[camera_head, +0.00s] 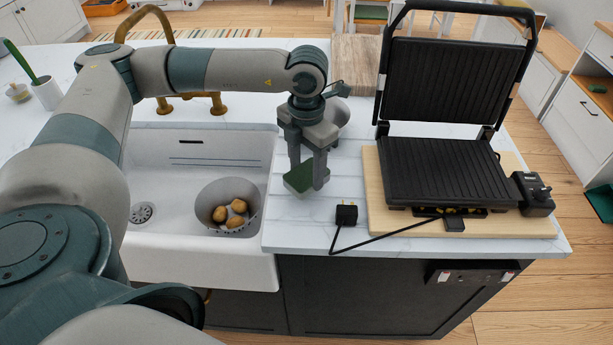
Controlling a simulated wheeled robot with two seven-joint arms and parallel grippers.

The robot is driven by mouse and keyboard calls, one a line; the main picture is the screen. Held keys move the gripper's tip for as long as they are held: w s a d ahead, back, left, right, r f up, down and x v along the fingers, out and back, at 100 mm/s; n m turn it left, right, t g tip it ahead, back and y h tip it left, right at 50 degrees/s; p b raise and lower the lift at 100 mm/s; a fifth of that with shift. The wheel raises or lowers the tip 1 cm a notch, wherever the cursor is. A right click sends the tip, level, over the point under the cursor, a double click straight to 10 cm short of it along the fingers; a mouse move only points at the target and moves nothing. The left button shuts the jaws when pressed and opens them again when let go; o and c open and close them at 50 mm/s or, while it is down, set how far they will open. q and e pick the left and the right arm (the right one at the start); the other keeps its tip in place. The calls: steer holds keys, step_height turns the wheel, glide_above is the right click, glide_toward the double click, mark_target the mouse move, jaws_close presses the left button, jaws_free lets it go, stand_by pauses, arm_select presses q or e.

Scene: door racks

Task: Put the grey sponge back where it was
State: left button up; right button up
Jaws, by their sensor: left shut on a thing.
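My left gripper (308,172) points down over the white counter, just right of the sink edge. It is shut on the sponge (298,181), a small block whose visible face looks dark green; a grey side is hard to make out. The sponge hangs between the fingers, near or just above the counter; I cannot tell if it touches. My right gripper is not in view.
A white sink (180,256) on the left holds a grey colander (209,194) with several potatoes. An open black grill (440,172) stands on a wooden board (376,215) at right. A black plug (346,214) and cable lie between. A brass faucet (152,14) stands behind the sink.

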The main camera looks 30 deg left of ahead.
mark_target(307, 173)
arm_select(q)
step_height(307, 173, down, 3)
steer(key=shift+r+p, duration=0.1)
steer(key=shift+p, duration=0.5)
steer(key=shift+f, duration=0.2)
steer(key=shift+f, duration=0.15)
steer(key=o, duration=0.9)
